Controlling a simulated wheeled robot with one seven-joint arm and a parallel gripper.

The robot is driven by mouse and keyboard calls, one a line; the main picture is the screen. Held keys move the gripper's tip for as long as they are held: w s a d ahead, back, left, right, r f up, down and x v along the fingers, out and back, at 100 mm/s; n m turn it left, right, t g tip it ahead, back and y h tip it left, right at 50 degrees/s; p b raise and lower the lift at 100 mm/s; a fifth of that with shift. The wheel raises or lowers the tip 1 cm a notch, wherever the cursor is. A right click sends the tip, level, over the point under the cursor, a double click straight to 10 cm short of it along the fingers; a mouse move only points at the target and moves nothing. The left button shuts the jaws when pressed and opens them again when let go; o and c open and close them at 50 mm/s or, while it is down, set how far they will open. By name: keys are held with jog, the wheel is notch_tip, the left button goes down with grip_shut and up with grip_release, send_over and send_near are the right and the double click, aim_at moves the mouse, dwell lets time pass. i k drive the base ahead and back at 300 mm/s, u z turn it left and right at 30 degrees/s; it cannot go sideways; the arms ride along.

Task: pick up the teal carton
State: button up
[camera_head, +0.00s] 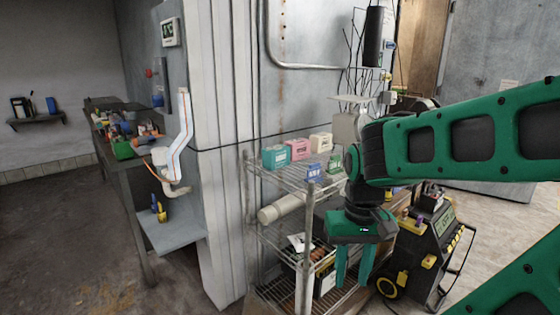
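The teal carton (276,157) sits on the top shelf of the wire rack (289,177), near its left end, with a pale label on its front. My gripper (353,282) hangs pointing down, right of and lower in the picture than the carton, in front of the rack. Its two green fingers are apart with a gap between them, and nothing shows in the gap. The carton is in full view and apart from my gripper.
A pink carton (298,150) and a cream carton (320,143) stand right of the teal one. A small blue box (314,172) stands near the shelf's front edge. A rack post is close by. A black and yellow machine (428,240) stands at right.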

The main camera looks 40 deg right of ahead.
aim_at(274, 158)
jog(key=i, duration=1.15)
jog(key=u, duration=0.05)
